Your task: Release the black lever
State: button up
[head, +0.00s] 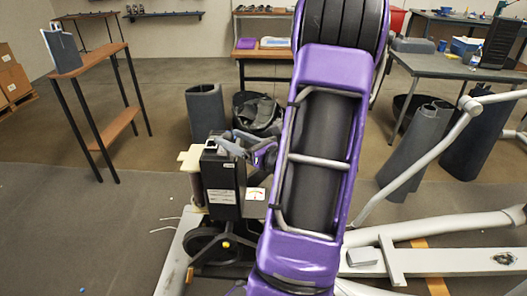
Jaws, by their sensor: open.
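My purple arm fills the middle of the head view, and its end is mostly hidden behind it. My gripper (232,145) shows as grey fingers with purple parts, at the top of a black box (220,186) on the machine. The gripper is open, and its fingers are at or just above the box's top edge. I cannot tell whether they touch it. A black lever cannot be picked out clearly.
The machine's pale frame (440,262) and grey handle bars (416,165) spread to the right. A bin (256,116) and grey covers (206,112) stand behind. A narrow wooden shelf table (92,62) is at left. The floor at left is mostly clear.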

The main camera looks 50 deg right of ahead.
jog(key=s+d, duration=0.1)
jog(key=s, duration=1.1)
jog(key=shift+s+d, duration=0.2)
jog(key=shift+d, duration=0.05)
